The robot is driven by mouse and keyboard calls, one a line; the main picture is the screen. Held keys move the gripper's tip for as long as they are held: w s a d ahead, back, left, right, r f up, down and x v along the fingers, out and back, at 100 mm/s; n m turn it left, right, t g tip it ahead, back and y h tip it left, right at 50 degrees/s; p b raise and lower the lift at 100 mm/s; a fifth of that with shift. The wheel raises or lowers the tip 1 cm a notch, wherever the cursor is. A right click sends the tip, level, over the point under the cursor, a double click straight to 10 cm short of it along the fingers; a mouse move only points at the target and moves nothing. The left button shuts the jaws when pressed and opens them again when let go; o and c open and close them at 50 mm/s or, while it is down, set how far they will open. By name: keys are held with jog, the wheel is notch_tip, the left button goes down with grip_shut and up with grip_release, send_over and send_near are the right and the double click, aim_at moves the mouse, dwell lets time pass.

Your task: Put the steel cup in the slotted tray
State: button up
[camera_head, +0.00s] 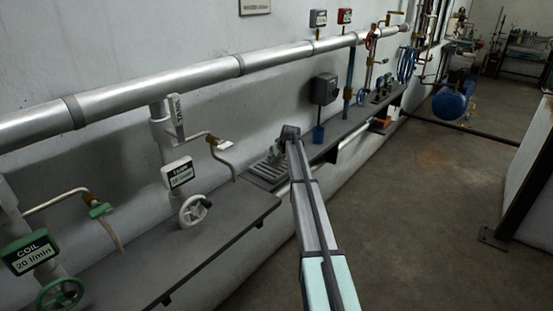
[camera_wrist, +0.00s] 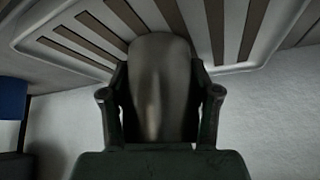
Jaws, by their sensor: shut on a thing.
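The steel cup (camera_wrist: 160,75) is a smooth grey metal shape in the middle of the wrist view. My gripper (camera_wrist: 160,94) is shut on it, one finger on each side. The slotted tray (camera_wrist: 262,62) is pale with dark slots and fills the top of that view behind the cup. I cannot tell whether cup and tray touch. In the head view the tray (camera_head: 266,170) lies on the grey wall shelf, and my gripper (camera_head: 289,131) is at its far right end. The cup cannot be made out there.
A blue cup (camera_head: 318,134) stands on the shelf to the right of my gripper, below a grey wall box (camera_head: 324,90). Nearer, a white tank valve wheel (camera_head: 193,211) and a bent spout (camera_head: 222,155) stand over the bench (camera_head: 225,225).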

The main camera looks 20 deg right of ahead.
jog(key=o, duration=1.4)
jog(key=shift+f, duration=0.1)
jog(key=shift+o, duration=0.2)
jog(key=shift+r, duration=0.25)
jog(key=b+v, duration=0.2)
jog(key=v, duration=0.9)
jog(key=shift+s+r, duration=0.25)
jog(key=shift+r, duration=0.1)
